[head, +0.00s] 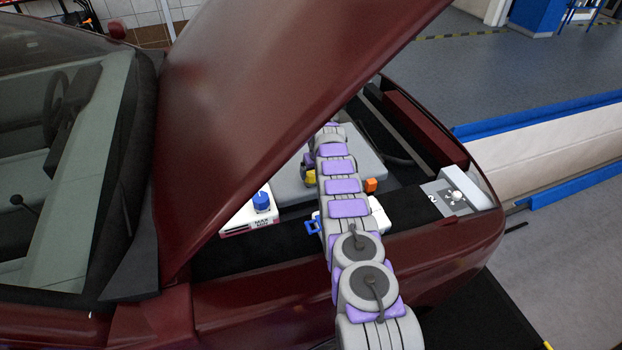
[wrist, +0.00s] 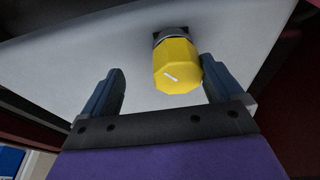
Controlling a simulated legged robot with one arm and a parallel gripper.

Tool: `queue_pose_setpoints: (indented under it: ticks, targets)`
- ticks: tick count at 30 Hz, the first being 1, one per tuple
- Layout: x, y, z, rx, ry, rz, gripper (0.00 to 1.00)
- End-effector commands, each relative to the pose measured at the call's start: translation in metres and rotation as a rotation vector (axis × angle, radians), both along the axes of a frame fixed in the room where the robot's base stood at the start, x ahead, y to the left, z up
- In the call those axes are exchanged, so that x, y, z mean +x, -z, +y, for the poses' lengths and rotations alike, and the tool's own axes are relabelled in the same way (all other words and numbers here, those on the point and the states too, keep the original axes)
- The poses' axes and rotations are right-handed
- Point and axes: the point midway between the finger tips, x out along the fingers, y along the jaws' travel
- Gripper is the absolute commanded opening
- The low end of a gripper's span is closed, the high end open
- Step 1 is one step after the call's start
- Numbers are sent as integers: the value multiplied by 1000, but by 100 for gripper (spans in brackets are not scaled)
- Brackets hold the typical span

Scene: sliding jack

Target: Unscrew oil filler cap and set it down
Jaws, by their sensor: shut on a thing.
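The yellow oil filler cap (wrist: 177,66) is faceted, with a small white mark, and sits at a grey collar (wrist: 172,33) on the pale engine cover. The cap lies close against the right finger; the left finger looks farther off in the wrist view. In the head view the yellow cap (head: 310,177) shows just left of my arm, on the grey engine cover (head: 290,188). My arm hides most of the gripper there. I cannot tell how far the cap is unscrewed.
The raised dark red hood (head: 290,75) hangs over the left of the engine bay. A white reservoir with a blue cap (head: 262,201) is at left. An orange part (head: 371,185) is right of my arm. A grey box (head: 457,192) stands at the right front corner.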

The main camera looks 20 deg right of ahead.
Motion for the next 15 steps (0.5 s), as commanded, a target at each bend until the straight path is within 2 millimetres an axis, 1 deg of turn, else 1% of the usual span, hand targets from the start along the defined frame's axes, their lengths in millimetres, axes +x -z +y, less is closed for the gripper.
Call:
queue_pose_setpoints:
  ticks: [1, 15]
  targets:
    - [-1, -1, -7, -9, 10, -2, 83]
    - [-1, 0, 3, -9, 2, 5, 83]
